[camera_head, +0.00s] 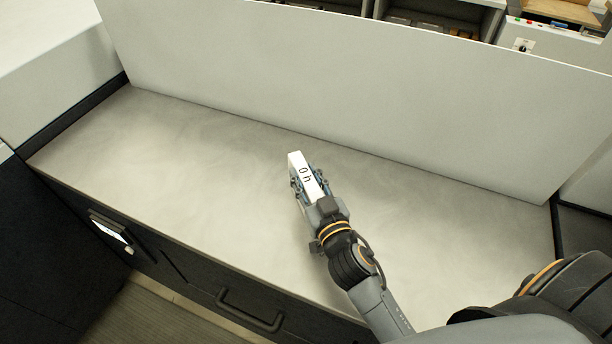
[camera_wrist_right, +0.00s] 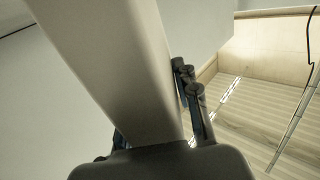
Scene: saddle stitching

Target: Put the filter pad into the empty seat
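A white block-shaped piece (camera_head: 296,160) with dark characters on its top face is between the fingers of my right gripper (camera_head: 310,184), over the middle of the grey worktop in the head view. I cannot tell for sure whether this piece is the filter pad. In the right wrist view the pale piece (camera_wrist_right: 105,60) is long and flat-sided and fills the space between the fingers, with my right gripper (camera_wrist_right: 155,120) shut on it. Its height above the worktop is hard to tell. No empty seat shows in either view. My left gripper is not in view.
The grey worktop (camera_head: 190,150) is otherwise bare, with free room on both sides. A tall pale panel (camera_head: 360,90) stands along its back edge. Shelves (camera_head: 425,15) and a control box (camera_head: 560,45) are behind it. A dark drawer front with a handle (camera_head: 250,312) is below.

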